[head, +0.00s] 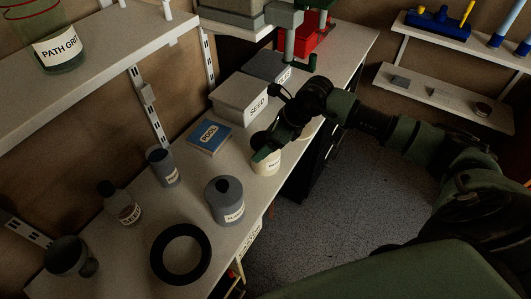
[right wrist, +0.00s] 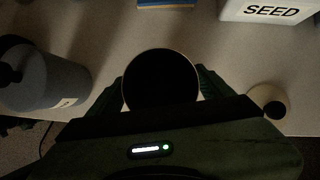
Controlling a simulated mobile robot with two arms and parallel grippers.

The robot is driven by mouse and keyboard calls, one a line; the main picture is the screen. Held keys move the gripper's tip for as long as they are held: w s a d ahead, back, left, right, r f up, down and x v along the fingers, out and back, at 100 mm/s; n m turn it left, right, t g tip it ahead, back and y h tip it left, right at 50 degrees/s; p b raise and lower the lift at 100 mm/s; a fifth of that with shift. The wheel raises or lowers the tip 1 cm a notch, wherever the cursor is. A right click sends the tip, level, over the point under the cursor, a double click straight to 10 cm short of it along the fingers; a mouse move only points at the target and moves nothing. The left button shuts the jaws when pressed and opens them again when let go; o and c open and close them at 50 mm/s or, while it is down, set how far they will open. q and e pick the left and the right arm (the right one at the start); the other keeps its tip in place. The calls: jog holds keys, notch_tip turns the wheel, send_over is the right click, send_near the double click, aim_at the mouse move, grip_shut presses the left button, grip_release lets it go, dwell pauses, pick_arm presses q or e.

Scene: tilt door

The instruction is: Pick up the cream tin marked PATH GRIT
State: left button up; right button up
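The cream tin (head: 267,163) stands on the bench near its front edge in the head view. Its label is partly hidden, with only its first letters showing. My right gripper (head: 266,148) is at the top of it. In the right wrist view the tin's dark open mouth (right wrist: 160,79) lies between the two green fingers of the right gripper (right wrist: 160,88). The fingers are close beside the rim on both sides; whether they press on it I cannot tell. A green see-through container (head: 58,48) marked PATH GRIT stands on the upper shelf. My left gripper is not in view.
A grey bottle (head: 225,200) stands left of the tin, also in the right wrist view (right wrist: 45,78). A blue book (head: 209,138) and a SEED box (head: 240,97) lie behind. A small cream round thing (right wrist: 268,102) is close right. A black ring (head: 160,255) lies in front.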

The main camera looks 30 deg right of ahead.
jog(key=shift+r, duration=0.1)
jog(key=c, duration=1.4)
jog(key=shift+w, duration=0.1)
